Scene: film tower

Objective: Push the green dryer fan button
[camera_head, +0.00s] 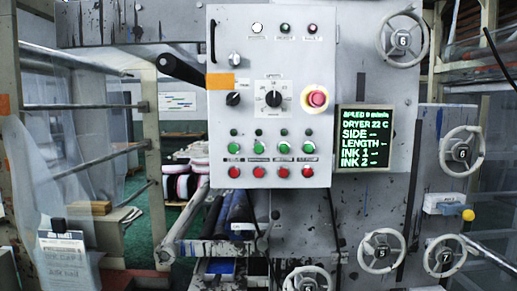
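A light grey control panel (271,100) faces me in the centre of the head view. Low on it is a row of several green buttons: far left (234,149), second (258,149), third (283,149) and far right (308,148). Small labels sit under them, too blurred to tell surely which one reads dryer fan. A row of red buttons (258,172) lies just below, and small green lights (258,132) lie above. Nothing covers the green buttons. My gripper is not in view.
A red emergency knob (317,98) with a pale ring and a black rotary switch (273,98) sit higher on the panel. A display (365,138) reading "DRYER 22 C" stands to its right. A black handle (181,68) juts out at upper left. Handwheels (402,41) line the right.

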